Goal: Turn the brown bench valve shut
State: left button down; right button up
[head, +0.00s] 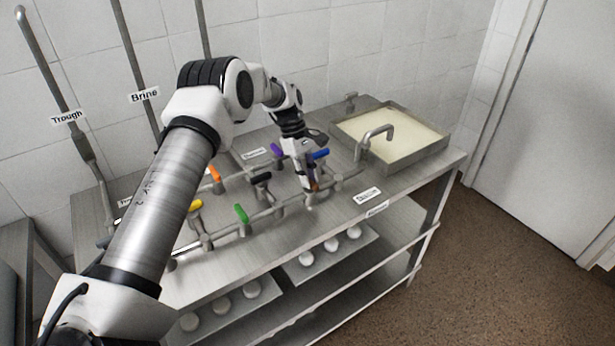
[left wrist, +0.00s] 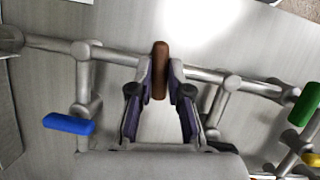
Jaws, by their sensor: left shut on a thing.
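The brown bench valve handle (left wrist: 160,70) shows in the left wrist view, lying across the grey pipe (left wrist: 120,56) it is mounted on. My left gripper (left wrist: 162,72) is shut on it, with one finger on each side of the handle. In the head view the left gripper (head: 312,182) reaches down to the pipework near the bench's front edge, and only a little of the brown handle (head: 315,187) shows there. The valve body under the handle is mostly hidden by the fingers. My right gripper is not in view.
Close by are handles in blue (head: 320,154), purple (head: 277,149), black (head: 261,178), green (head: 241,213), yellow (head: 195,206) and orange (head: 215,173). A basin of pale liquid (head: 413,158) with a spout (head: 374,137) is at the right. The steel bench (head: 330,215) has lower shelves.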

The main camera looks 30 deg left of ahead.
pick_arm(q)
jog(key=shift+s+d+f+m+g, duration=0.15)
jog(key=shift+m+g, duration=0.25)
jog(key=shift+m, duration=0.7)
jog(key=c, duration=1.1)
grip_release()
jog(key=v, duration=1.2)
jog(key=shift+d, duration=0.1)
